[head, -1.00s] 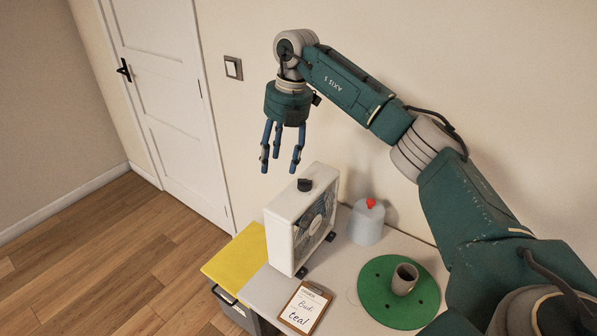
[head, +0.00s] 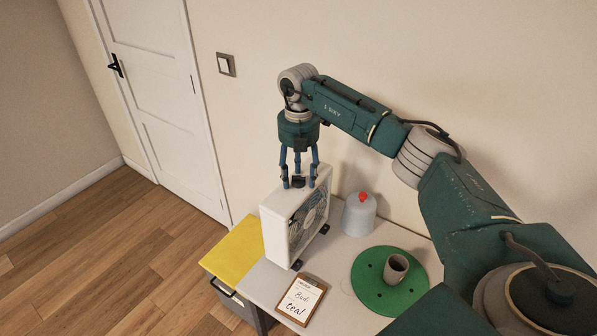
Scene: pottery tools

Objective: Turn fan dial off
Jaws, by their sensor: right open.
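A white box fan (head: 275,228) stands upright on the table, its grille facing right. A dark dial (head: 298,181) sits on the fan's top face. My right gripper (head: 299,184) points straight down over the top of the fan, its blue fingers spread around the dial. The fingers are open; I cannot tell whether any of them touches the dial. The fingers partly hide the dial. My left gripper is not in view.
On the grey table (head: 338,272) are a grey container with a red knob (head: 359,216), a green disc (head: 370,288) with a cup (head: 396,268) on it, and a clipboard (head: 300,299). A yellow surface (head: 232,252) is at the left. A white door (head: 158,100) stands behind.

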